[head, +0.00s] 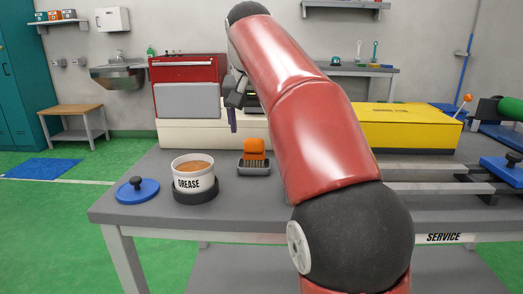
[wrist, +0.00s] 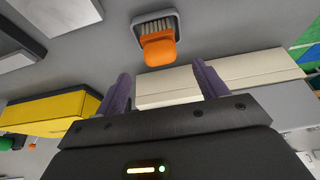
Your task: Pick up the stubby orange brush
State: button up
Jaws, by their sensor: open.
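The stubby orange brush (head: 254,149) stands on the grey bench, handle up and bristles down, in a small dark tray (head: 254,170). In the wrist view the orange brush (wrist: 159,51) is near the top centre, with its pale bristles in the tray (wrist: 154,16). My gripper (head: 233,118) is above and behind the brush in the head view, partly hidden by my red arm. In the wrist view my gripper (wrist: 160,85) has its two purple fingers wide apart with nothing between them. The brush lies beyond the fingertips, apart from them.
A white grease tub (head: 194,174) sits in a dark ring left of the brush. A blue lid (head: 137,190) lies farther left. A cream block (head: 190,134) with a red box (head: 188,68) stands behind. A yellow case (head: 408,127) is at right. Bench in front of the brush is clear.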

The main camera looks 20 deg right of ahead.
aim_at(254, 139)
jog(key=x, duration=0.2)
jog(key=b+x, duration=0.1)
jog(key=x, duration=0.1)
jog(key=b+x, duration=0.1)
jog(key=x, duration=0.1)
jog(key=shift+s+a+f, duration=0.2)
jog(key=shift+f, duration=0.15)
jog(key=shift+w+d+f, duration=0.1)
jog(key=shift+w+f, duration=0.15)
jog(key=shift+f, duration=0.25)
jog(key=shift+c, duration=0.4)
jog(key=c, duration=1)
